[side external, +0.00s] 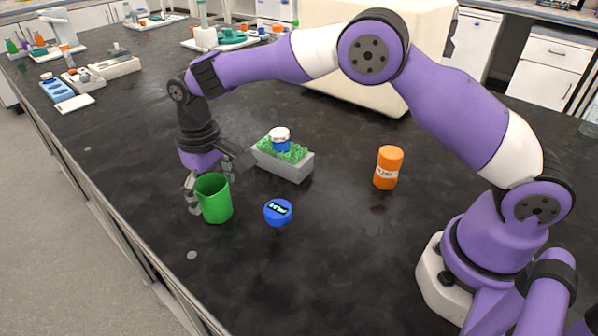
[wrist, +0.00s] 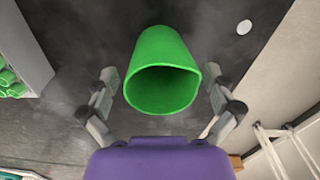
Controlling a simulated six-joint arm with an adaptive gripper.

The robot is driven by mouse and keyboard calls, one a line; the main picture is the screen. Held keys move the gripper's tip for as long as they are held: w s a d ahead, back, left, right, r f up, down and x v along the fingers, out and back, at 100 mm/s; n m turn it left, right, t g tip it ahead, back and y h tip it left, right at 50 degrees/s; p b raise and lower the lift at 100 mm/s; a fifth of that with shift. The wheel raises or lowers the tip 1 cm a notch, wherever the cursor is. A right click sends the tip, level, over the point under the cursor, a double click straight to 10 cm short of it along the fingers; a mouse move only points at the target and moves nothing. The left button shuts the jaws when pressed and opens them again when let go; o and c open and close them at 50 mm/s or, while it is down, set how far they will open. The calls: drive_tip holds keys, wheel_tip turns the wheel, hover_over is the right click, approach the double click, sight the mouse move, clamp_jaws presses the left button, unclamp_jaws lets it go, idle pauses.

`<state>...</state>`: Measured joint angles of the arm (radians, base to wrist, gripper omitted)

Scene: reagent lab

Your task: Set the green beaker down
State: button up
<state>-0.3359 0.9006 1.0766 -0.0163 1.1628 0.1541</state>
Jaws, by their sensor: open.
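The green beaker (side external: 214,200) stands upright on the dark bench top in the side view, or very close to it; a small gap cannot be ruled out. In the wrist view the green beaker (wrist: 163,72) shows its open mouth, between the two fingers. My gripper (side external: 208,190) is around the beaker from behind, partly hidden by it. In the wrist view my gripper (wrist: 162,98) has its fingers spread, with visible gaps on both sides of the beaker.
A grey box (side external: 284,160) with green contents and a blue, white-capped bottle (side external: 281,139) stands behind. A blue round item (side external: 278,212) is right of the beaker. An orange bottle (side external: 388,167) stands further right. The bench edge (side external: 130,245) is to the left.

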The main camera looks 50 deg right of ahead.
drive_tip(key=s+d+r+t, duration=0.1)
drive_tip(key=s+d+r, duration=0.15)
drive_tip(key=r, duration=0.55)
drive_tip(key=s+d+r+t, duration=0.1)
drive_tip(key=s+d+r, duration=0.15)
drive_tip(key=r, duration=0.65)
drive_tip(key=s+d+f+m+t, duration=0.1)
drive_tip(key=s+d, duration=0.3)
drive_tip(key=s, duration=0.4)
drive_tip(key=s+d+f+m+t, duration=0.1)
drive_tip(key=s+d+f+t, duration=0.1)
drive_tip(key=s+d, duration=0.3)
drive_tip(key=s, duration=0.2)
drive_tip(key=shift+s+d+t, duration=0.25)
drive_tip(key=shift+s+t, duration=0.05)
drive_tip(key=shift+s, duration=0.05)
